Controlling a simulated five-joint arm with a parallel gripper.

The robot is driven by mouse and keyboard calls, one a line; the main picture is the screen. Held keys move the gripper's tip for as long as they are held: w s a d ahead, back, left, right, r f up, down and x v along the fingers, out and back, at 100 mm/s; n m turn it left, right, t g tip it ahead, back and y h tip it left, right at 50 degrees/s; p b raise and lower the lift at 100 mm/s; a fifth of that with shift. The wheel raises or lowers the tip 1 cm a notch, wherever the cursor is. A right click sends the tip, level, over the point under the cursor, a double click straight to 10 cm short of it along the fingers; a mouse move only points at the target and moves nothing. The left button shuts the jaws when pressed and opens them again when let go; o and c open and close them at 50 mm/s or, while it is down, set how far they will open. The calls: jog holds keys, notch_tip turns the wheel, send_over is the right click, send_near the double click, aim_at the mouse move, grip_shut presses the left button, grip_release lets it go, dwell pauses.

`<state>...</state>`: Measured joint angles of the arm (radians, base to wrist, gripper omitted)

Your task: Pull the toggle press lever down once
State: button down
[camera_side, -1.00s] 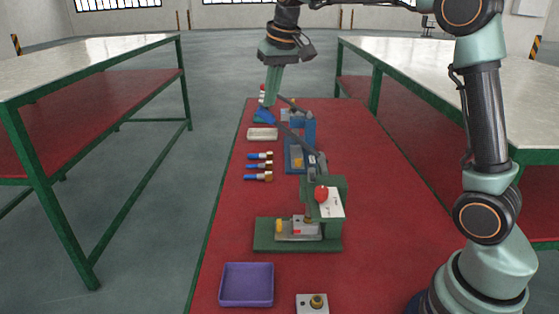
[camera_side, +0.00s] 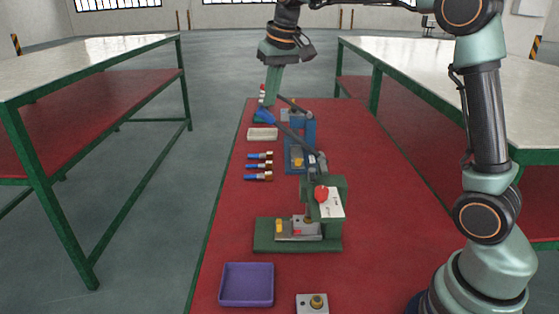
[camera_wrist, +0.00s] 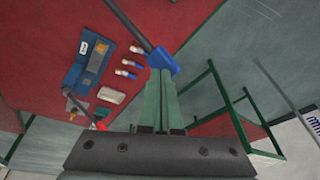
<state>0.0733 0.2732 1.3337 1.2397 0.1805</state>
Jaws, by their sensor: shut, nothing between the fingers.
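The toggle press (camera_side: 330,203) stands on a green base (camera_side: 263,240) on the red bench top in the side view. Its dark lever (camera_side: 292,135) slants up and away to a blue handle (camera_side: 265,116). The handle also shows in the wrist view (camera_wrist: 163,62), with the lever bar (camera_wrist: 132,27) running to the upper left. My gripper (camera_side: 267,104) is shut and empty, pointing down at the top of the blue handle. In the wrist view, the closed green fingertips (camera_wrist: 160,74) meet the handle's lower edge; whether they touch it is hard to tell.
A blue press (camera_side: 308,132) stands behind the toggle press. Several blue-handled pieces (camera_side: 258,166) and a pale block (camera_side: 262,134) lie left of it. A purple tray (camera_side: 246,285) and a small white block (camera_side: 312,304) are in front. A red-tipped lever (camera_wrist: 98,123) shows in the wrist view.

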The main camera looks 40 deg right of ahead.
aim_at(264, 111)
jog(key=shift+f, duration=1)
jog(key=shift+w+a+f, duration=0.3)
jog(key=shift+f, duration=0.3)
jog(key=shift+w+a+f, duration=0.25)
jog(key=shift+a+f, duration=0.05)
jog(key=shift+f, duration=0.25)
jog(key=shift+w+a+f, duration=0.25)
jog(key=shift+f, duration=0.4)
jog(key=shift+w+a+f, duration=0.2)
jog(key=shift+f, duration=0.55)
jog(key=shift+w+a+f, duration=0.15)
jog(key=shift+f, duration=0.45)
jog(key=shift+w+a+f, duration=0.15)
jog(key=shift+f, duration=0.45)
